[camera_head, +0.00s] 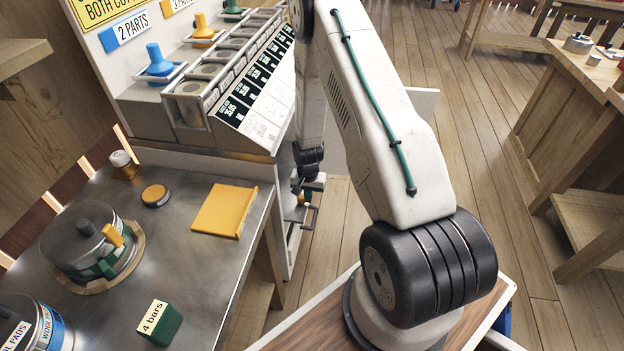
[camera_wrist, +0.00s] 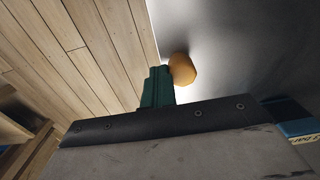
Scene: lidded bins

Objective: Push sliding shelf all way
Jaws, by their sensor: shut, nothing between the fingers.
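My gripper (camera_head: 299,188) hangs at the side of the white bench, just below the bench top's right end. In the wrist view its green fingers (camera_wrist: 158,78) are together and hold nothing. An orange rounded piece (camera_wrist: 182,68) is right beside the fingertips, on or in front of a grey metal surface (camera_wrist: 225,35); I cannot tell if they touch. A small bit of orange also shows by the gripper in the head view (camera_head: 304,200). A metal frame piece (camera_head: 309,218), possibly part of the sliding shelf, sticks out under the gripper. The shelf itself is mostly hidden.
The steel table (camera_head: 185,235) at left holds a lidded pot (camera_head: 85,240), a yellow plate (camera_head: 224,210) and a green "4 bars" block (camera_head: 160,325). A rack of bins (camera_head: 225,75) stands on the bench. Open wooden floor (camera_head: 480,170) lies to the right.

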